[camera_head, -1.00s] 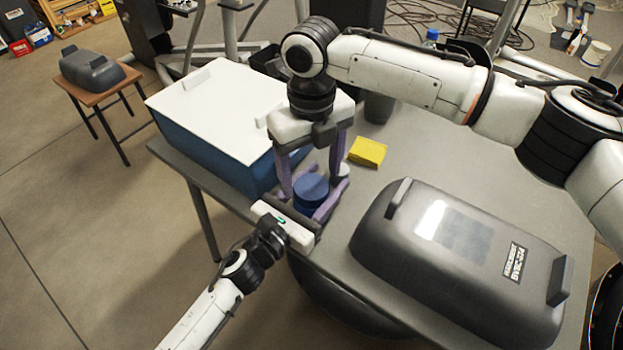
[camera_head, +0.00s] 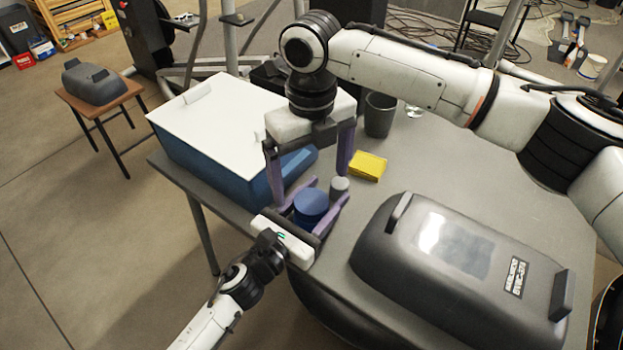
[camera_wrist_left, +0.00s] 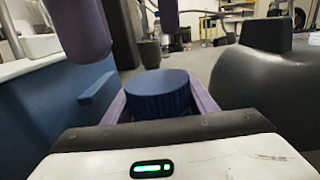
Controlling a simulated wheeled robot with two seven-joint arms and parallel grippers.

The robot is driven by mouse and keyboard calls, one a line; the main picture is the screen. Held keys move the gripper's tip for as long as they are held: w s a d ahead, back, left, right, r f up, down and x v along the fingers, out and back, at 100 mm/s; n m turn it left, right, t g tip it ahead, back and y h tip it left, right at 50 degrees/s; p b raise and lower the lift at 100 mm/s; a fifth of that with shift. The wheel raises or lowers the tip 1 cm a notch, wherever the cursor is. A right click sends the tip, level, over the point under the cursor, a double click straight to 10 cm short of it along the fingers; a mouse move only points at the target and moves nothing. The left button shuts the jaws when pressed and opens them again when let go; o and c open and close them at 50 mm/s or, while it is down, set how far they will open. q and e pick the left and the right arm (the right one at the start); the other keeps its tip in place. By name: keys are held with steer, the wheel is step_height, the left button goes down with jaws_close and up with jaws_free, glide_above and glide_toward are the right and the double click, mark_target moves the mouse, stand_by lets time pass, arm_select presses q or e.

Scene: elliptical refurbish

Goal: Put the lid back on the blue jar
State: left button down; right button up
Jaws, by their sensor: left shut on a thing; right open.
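The blue jar (camera_head: 310,207) stands near the table's left front edge, between the purple fingers of my left gripper (camera_head: 325,192), which is shut on it. A blue round top with a ribbed side, which looks like the lid (camera_wrist_left: 158,92), shows level on it in the left wrist view. The jar's lower body is mostly hidden by the fingers and palm. My right gripper (camera_head: 311,188) is open and empty, pointing down above the jar, with one finger on each side and apart from it. Its fingers also show at the top of the left wrist view (camera_wrist_left: 126,28).
A small grey cylinder (camera_head: 339,188) stands just behind the jar. A blue box with a white lid (camera_head: 220,115) is at left, a yellow block (camera_head: 368,166) and dark cup (camera_head: 379,115) behind. A large grey case (camera_head: 460,265) fills the right front of the table (camera_head: 480,170).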

mark_target(302, 221)
arm_select(q)
steer(key=shift+s+f, duration=0.1)
steer(key=shift+f, duration=0.2)
arm_select(e)
step_height(302, 221, up, 10)
steer(key=shift+r, duration=0.2)
arm_select(q)
steer(key=c, duration=0.8)
jaws_free()
steer(key=shift+c, duration=0.2)
steer(key=shift+o, duration=0.9)
steer(key=shift+r, duration=0.15)
steer(key=v, duration=1)
steer(key=shift+a+b, duration=0.1)
steer(key=shift+b, duration=0.25)
arm_select(e)
steer(key=shift+f, duration=0.45)
